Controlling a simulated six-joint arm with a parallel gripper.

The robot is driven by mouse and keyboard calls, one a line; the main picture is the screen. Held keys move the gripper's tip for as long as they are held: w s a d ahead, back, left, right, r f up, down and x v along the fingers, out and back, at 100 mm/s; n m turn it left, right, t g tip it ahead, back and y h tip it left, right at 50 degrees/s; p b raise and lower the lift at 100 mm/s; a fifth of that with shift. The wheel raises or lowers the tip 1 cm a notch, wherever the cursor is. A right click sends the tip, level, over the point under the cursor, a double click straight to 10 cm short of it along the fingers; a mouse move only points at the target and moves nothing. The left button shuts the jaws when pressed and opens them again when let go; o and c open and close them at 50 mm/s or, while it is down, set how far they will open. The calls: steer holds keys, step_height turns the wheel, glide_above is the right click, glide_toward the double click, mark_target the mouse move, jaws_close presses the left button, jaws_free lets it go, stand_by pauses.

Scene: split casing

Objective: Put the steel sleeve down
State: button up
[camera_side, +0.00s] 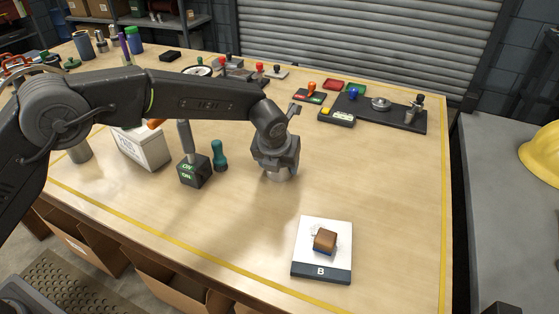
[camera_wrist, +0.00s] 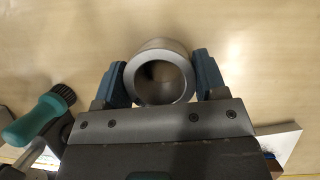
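The steel sleeve (camera_wrist: 160,82) is a short grey hollow cylinder, seen into its open bore in the wrist view. My gripper (camera_wrist: 159,70) has a blue-green finger against each side of it, with no clear gap, so it looks shut on the sleeve. In the side view the sleeve (camera_side: 280,175) shows as a grey piece just below my gripper (camera_side: 276,162), low over the bare wooden table (camera_side: 390,190). I cannot tell whether its lower end touches the table.
A white plate marked B (camera_side: 311,260) with a brown-topped block (camera_side: 325,239) lies toward the front. A black ON box (camera_side: 194,171) and a green-handled tool (camera_side: 219,156) stand left of my gripper. A dark tray (camera_side: 390,114) sits behind. The table's right side is clear.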

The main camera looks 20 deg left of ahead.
steer(key=o, duration=0.5)
steer(key=v, duration=1.2)
steer(key=shift+r, duration=0.2)
